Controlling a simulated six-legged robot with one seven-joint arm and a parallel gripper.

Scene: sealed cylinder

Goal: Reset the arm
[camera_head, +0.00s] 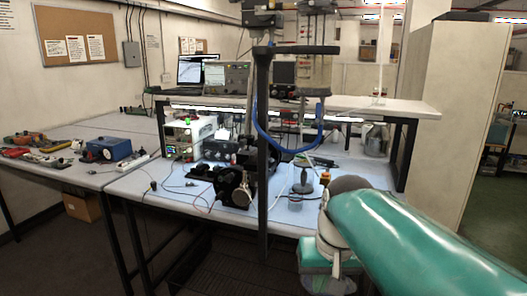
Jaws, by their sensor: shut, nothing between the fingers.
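My arm (400,240) enters from the lower right as a thick, glossy teal link. Another teal part shows below that joint, at the bottom of the view. I cannot make out my gripper or its fingertips anywhere in this view.
A dark upright post (263,150) stands in front of the bench, with a clear cylinder (315,70) and a blue hose (270,138) beside it. The blue-topped bench (150,187) holds instruments and black equipment. A tall pale cabinet (455,110) stands at right.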

